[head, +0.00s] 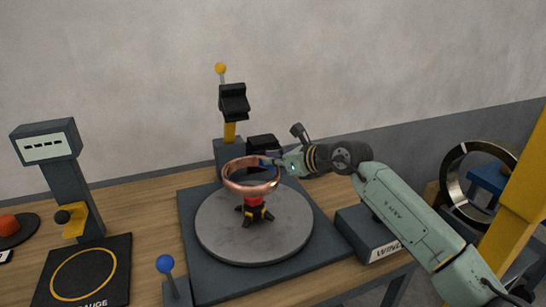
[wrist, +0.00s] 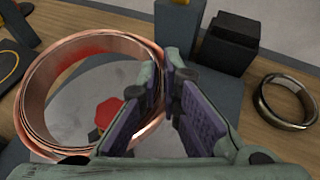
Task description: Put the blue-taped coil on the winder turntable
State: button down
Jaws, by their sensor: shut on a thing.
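The copper coil (head: 250,187) is held above the winder turntable (head: 222,230), a grey disc on a dark square base. A small blue patch shows on the coil's right side in the head view, beside my gripper (head: 276,163). In the wrist view my gripper (wrist: 165,100) is shut on the right wall of the coil (wrist: 38,85). The coil appears roughly level. The turntable's centre hub (head: 254,210), black with a red top, lies below the ring, and its red top shows through the ring in the wrist view (wrist: 107,112).
A post with a black head (head: 234,102) and yellow-knobbed lever stands behind the turntable. A gauge stand (head: 62,170) is at left, a blue-knobbed lever (head: 165,264) in front. A labelled winder box (head: 368,235) is at right. Another ring (wrist: 285,103) lies right in the wrist view.

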aim_at(275, 171)
notch_tip(275, 171, down, 3)
jog(key=shift+f+b, duration=0.2)
jog(key=shift+b, duration=0.2)
notch_tip(275, 171, down, 7)
jog(key=b, duration=0.7)
jog(key=shift+r, duration=0.2)
jog(key=c, duration=1.7)
grip_release()
jog(key=shift+f, duration=0.1)
